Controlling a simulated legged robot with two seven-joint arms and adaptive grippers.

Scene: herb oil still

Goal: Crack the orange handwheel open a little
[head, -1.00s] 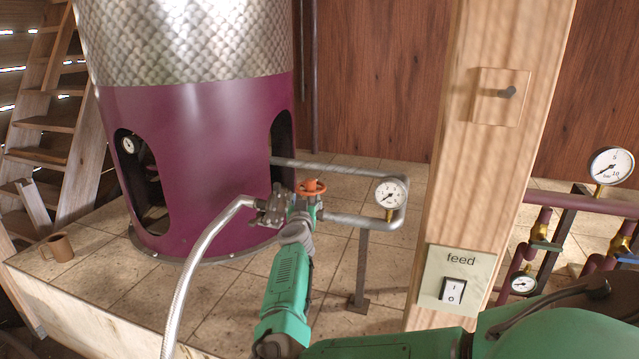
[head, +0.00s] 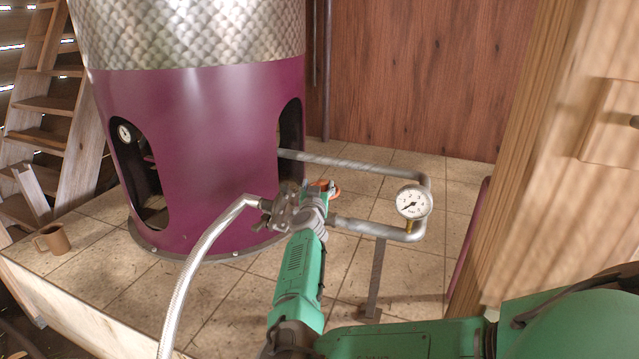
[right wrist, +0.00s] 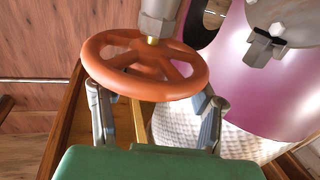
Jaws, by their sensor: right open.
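The orange handwheel (head: 333,188) sits on the pipework in front of the purple vessel. In the head view it is mostly hidden behind my right gripper (head: 318,192). In the right wrist view the handwheel (right wrist: 130,88) shows large and tilted, with its spokes and brass stem visible. My right gripper (right wrist: 155,103) is open and empty, with one finger on each side of the near part of the rim. I cannot tell whether either finger touches it. My left gripper is not in view.
A braided hose (head: 192,262) joins the fitting left of the handwheel. A pressure gauge (head: 414,202) stands on the pipe (head: 375,228) to the right. The purple vessel (head: 210,150) is behind, a wooden post (head: 540,170) at right. A brown mug (head: 55,240) stands far left.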

